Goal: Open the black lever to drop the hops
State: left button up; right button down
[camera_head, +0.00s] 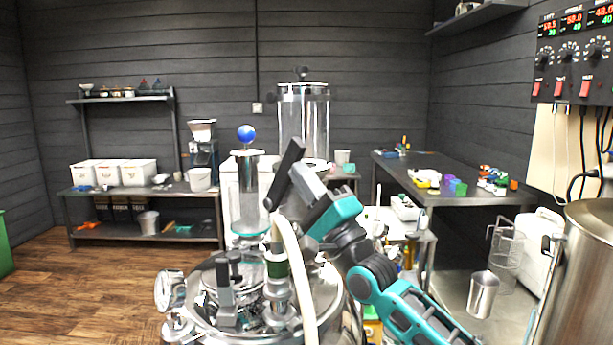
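A clear glass cylinder (248,200) with a blue ball (246,134) on top stands above the steel vessel (325,300) in the middle. My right gripper (298,182) is beside the cylinder, on its right, reaching in from the lower right. A long dark bar (287,168) slants at its tip; I cannot tell whether this is the black lever or one of my fingers. The finger gap is not clear, so whether the gripper is open or shut does not show. A dark upright handle (225,285) stands on the vessel lid. My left gripper is not in view.
A pale hose (297,265) curves down just in front of my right gripper. A taller clear cylinder (304,125) stands behind. A dark table (450,175) is at the right, a steel tank (590,260) at the far right. The wooden floor (100,290) at the left is free.

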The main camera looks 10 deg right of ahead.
aim_at(286, 152)
jog(key=shift+r+x, duration=0.2)
jog(key=shift+x, duration=1.4)
jog(key=shift+b+x, duration=0.35)
jog(key=shift+x, duration=0.85)
jog(key=shift+w, duration=0.15)
